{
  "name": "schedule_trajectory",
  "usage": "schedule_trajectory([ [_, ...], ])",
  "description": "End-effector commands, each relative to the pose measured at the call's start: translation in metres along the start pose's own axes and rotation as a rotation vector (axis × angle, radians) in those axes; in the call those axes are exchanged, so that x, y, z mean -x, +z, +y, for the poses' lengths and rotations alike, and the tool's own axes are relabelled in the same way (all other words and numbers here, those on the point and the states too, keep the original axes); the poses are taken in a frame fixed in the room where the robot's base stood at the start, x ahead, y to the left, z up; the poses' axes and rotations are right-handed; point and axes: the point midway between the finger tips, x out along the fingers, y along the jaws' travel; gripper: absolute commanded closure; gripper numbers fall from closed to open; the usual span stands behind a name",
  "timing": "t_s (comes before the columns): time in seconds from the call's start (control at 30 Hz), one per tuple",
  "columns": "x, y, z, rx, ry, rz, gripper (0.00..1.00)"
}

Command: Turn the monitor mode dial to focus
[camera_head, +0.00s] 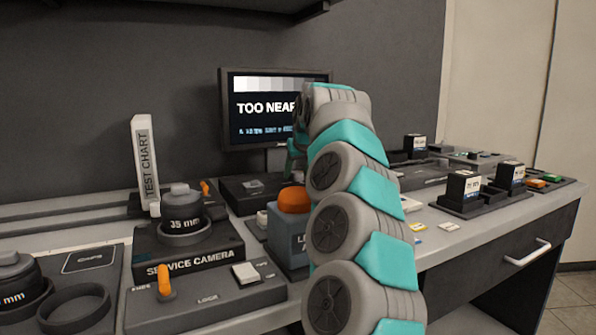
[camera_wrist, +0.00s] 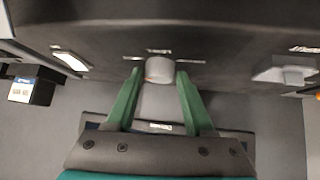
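The monitor (camera_head: 262,135) stands at the back and reads "TOO NEAR" under a grey scale. In the wrist view a round grey dial (camera_wrist: 160,68) sits on a dark panel, with small labels around it that I cannot read surely and an orange mark at its left side. My gripper (camera_wrist: 160,78) is open. Its two green fingertips stand on either side of the dial, with a small gap showing on each side. In the head view my arm hides the dial and most of the gripper; a green finger (camera_head: 294,158) shows below the monitor.
The service camera (camera_head: 190,253) with its 35 mm lens is at front left, beside the upright test chart (camera_head: 146,165). An orange-topped block (camera_head: 293,205) stands close left of my arm.

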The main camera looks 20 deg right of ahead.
Motion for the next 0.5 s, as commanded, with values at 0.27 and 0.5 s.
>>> schedule_trajectory([
  [0.27, 0.0001, -0.0001, 0.0002, -0.001, 0.0, 0.0, 0.27],
  [0.5, 0.0036, 0.0, 0.0007, -0.002, 0.001, 0.001, 0.27],
])
